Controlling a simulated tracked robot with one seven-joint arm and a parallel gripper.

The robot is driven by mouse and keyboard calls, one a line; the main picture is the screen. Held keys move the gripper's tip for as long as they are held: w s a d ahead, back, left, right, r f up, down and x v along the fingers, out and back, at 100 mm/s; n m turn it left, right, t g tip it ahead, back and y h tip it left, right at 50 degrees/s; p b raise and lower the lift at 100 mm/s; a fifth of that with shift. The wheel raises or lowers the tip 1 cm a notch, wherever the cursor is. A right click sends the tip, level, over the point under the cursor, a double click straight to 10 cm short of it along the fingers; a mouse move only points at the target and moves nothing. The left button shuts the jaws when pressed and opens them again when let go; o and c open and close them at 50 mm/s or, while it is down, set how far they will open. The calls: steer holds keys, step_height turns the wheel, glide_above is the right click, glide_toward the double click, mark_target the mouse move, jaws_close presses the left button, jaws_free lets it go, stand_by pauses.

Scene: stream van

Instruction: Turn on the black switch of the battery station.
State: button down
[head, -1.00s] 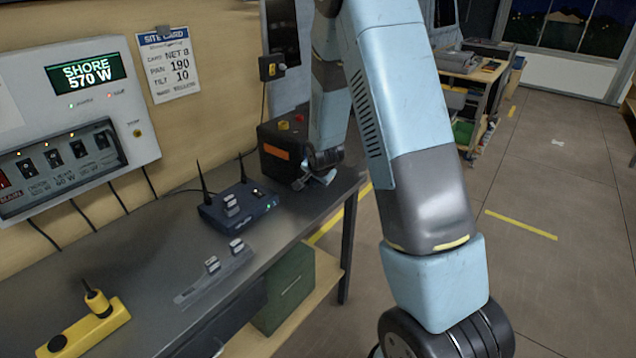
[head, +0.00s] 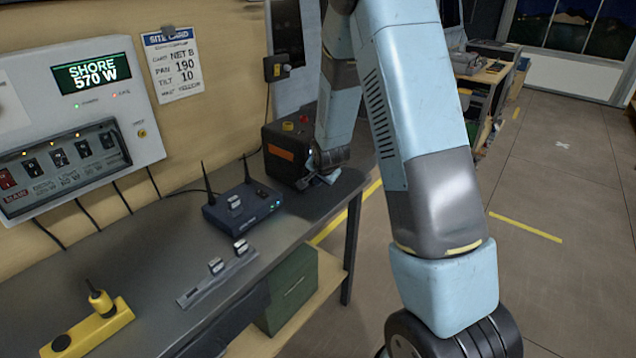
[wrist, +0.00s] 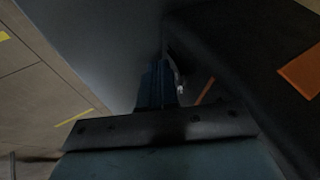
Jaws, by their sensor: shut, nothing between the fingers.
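The battery station (head: 272,137) appears to be the black box with an orange label and red and yellow knobs on top, at the far end of the bench. In the wrist view its dark side (wrist: 250,50) fills the right, with part of the orange label. I cannot make out its black switch, which may be hidden by the arm or the dark. My gripper (head: 309,182) is low beside the box's right front side, close to it. Its fingers (wrist: 165,85) show dimly in the wrist view, shut and empty. I cannot tell whether they touch the box.
A blue router (head: 243,211) with two antennas stands on the bench (head: 160,270) left of the box. A grey strip with small blocks (head: 217,278) and a yellow power strip (head: 95,335) lie nearer. A wall panel (head: 150,140) reads SHORE 570 W. Open floor lies right.

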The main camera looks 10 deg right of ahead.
steer(key=shift+r, duration=0.35)
steer(key=shift+s+d+f, duration=0.1)
steer(key=shift+s+d, duration=0.15)
steer(key=shift+s, duration=0.2)
steer(key=s+d, duration=0.2)
steer(key=s, duration=0.1)
steer(key=shift+d+r, duration=0.1)
steer(key=shift+r, duration=0.1)
steer(key=s+f+v, duration=0.1)
steer(key=v, duration=0.7)
steer(key=shift+s+d+r, duration=0.3)
steer(key=shift+s+d, duration=0.1)
